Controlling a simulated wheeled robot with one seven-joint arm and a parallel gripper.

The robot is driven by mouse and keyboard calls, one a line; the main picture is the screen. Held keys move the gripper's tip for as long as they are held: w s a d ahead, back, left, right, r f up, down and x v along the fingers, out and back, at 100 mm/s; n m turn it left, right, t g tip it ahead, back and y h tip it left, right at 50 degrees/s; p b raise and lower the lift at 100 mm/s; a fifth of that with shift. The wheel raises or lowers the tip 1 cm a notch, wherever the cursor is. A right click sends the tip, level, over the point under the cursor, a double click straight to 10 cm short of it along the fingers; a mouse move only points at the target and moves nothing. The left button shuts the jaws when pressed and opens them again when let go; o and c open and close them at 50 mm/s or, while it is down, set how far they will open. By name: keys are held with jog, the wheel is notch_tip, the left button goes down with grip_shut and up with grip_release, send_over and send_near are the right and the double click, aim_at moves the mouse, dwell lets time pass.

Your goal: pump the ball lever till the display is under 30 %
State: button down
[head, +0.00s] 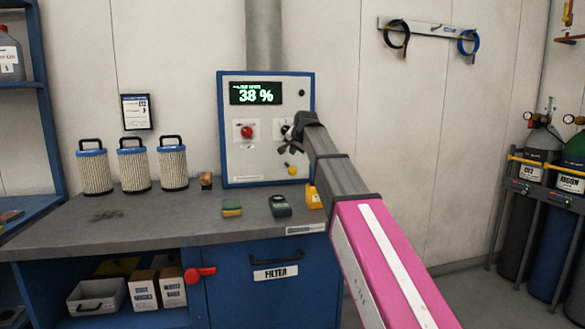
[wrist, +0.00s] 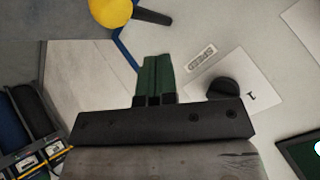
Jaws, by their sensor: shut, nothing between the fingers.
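The control box (head: 235,150) stands at the back of the bench, and its display (head: 255,93) reads 38 %. The lever's yellow ball (head: 292,170) is low on the right of the box front. In the wrist view the yellow ball (wrist: 110,12) is at the top edge, with its dark stem beside it. My gripper (head: 288,146) is in front of the box, just above the ball in the picture. Its fingers (wrist: 156,75) are shut and empty, apart from the ball. My gripper and arm hide part of the box's right side.
A red button (head: 246,132) is on the box's left. A black knob (wrist: 222,90), near a "SPEED" label, is close to my fingers. A sponge (head: 232,208), a dark meter (head: 280,206) and a yellow item (head: 314,197) lie on the bench (head: 160,225) below. Filters (head: 133,168) stand left.

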aim_at(294, 169)
jog(key=shift+f, duration=1.35)
jog(key=shift+f, duration=0.2)
dwell(0.9)
jog(key=shift+f, duration=0.2)
jog(key=shift+f, duration=2.25)
dwell(2.8)
